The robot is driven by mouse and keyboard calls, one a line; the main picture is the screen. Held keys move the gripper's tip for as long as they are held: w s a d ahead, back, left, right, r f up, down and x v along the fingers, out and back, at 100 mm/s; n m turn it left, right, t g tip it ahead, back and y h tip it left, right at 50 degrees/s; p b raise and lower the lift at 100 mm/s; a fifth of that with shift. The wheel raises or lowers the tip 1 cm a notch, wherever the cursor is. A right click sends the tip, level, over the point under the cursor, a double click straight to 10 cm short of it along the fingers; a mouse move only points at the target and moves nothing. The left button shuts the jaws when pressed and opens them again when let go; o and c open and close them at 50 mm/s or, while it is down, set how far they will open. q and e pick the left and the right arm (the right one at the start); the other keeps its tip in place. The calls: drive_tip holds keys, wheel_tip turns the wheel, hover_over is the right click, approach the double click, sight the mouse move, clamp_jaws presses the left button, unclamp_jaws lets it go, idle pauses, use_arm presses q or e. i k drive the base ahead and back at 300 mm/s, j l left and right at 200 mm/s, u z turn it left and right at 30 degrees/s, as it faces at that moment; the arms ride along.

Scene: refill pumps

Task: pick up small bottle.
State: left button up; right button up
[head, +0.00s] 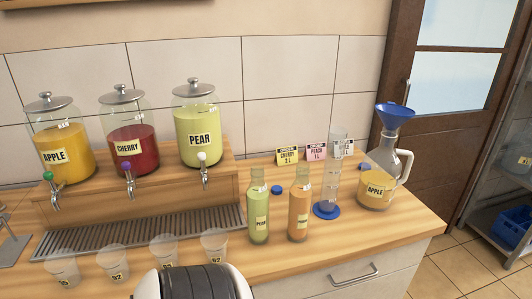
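Two small glass bottles stand upright side by side on the wooden counter in the head view. The left one is a small green bottle (258,212) with a pale label that seems to read PEAR. The right one is a small orange bottle (299,208) with a pale label too small to read. Both have narrow necks, and no gripper touches either one. A rounded black and white part of mine shows at the bottom edge, in front of the counter. I see no fingers of either gripper.
Three jars with taps, apple (70,150), cherry (135,148) and pear (205,138), stand on a wooden riser. Several clear cups (165,250) line the front. A measuring cylinder (330,185) and a jug (380,180) with a blue funnel (395,115) stand right of the bottles.

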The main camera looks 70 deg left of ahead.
sight(258, 193)
drive_tip(key=u, duration=2.2)
